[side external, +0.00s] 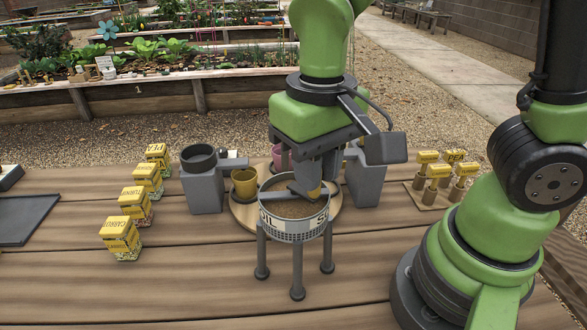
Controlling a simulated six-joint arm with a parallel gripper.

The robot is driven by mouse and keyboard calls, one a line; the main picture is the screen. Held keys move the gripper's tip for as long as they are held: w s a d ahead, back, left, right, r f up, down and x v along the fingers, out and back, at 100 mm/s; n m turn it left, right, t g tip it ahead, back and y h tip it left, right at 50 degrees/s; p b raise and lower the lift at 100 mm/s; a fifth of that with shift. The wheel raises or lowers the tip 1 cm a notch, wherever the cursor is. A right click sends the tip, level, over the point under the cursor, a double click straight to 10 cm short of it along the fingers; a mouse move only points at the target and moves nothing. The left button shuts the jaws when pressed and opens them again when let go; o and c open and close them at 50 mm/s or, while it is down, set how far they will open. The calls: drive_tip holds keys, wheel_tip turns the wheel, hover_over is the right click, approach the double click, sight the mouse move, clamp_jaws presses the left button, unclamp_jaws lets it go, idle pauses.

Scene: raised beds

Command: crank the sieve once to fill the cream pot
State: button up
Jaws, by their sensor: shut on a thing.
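The sieve (268,224) is a round drum on dark legs with a checkered band and lettering on its side. Brown soil (290,209) lies in it. My gripper (312,190) is over the drum, pointing down and shut on the crank handle, which it mostly hides. A grey crank arm (279,195) shows low across the top of the drum. A yellow pot (244,184) and a mauve pot (277,155) stand on a round wooden board (247,216) behind the sieve. I cannot make out a cream pot; the drum and my gripper hide part of the board.
A grey hopper (203,190) stands left of the board and another grey unit (364,180) right of it. Yellow seed boxes (134,205) line the left. Yellow-topped tags (438,172) stand on a small board at right. A dark tray (25,220) lies far left. The front tabletop is clear.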

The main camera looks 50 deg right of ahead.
drive_tip(key=shift+a, duration=0.2)
drive_tip(key=shift+w+a, duration=0.2)
drive_tip(key=shift+a, duration=0.35)
idle(0.3)
drive_tip(key=shift+w+a, duration=0.45)
drive_tip(key=shift+a, duration=0.05)
drive_tip(key=shift+w, duration=0.1)
drive_tip(key=shift+w+a, duration=0.3)
drive_tip(key=shift+w, duration=0.25)
